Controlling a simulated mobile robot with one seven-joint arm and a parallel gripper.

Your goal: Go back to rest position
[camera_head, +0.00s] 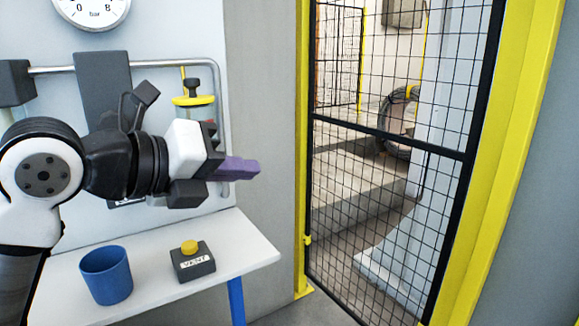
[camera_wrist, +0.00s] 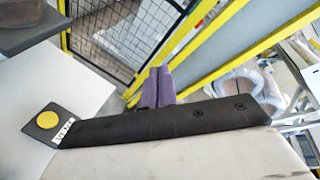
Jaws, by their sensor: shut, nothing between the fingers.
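My gripper (camera_head: 238,169) has purple fingers and is held out level to the right above the white table. Its fingers are together, with nothing between them. In the wrist view the purple fingers (camera_wrist: 157,88) show past a dark bar and point towards the fence. The gripper touches nothing that I can see.
Below on the white table (camera_head: 232,240) stand a blue cup (camera_head: 106,275) and a dark box with a yellow button (camera_head: 190,247) marked VENT. A panel with a gauge (camera_head: 90,8) and a pipe stands behind my arm. A yellow-framed mesh door (camera_head: 385,140) is at right; a coil (camera_head: 398,120) lies beyond it.

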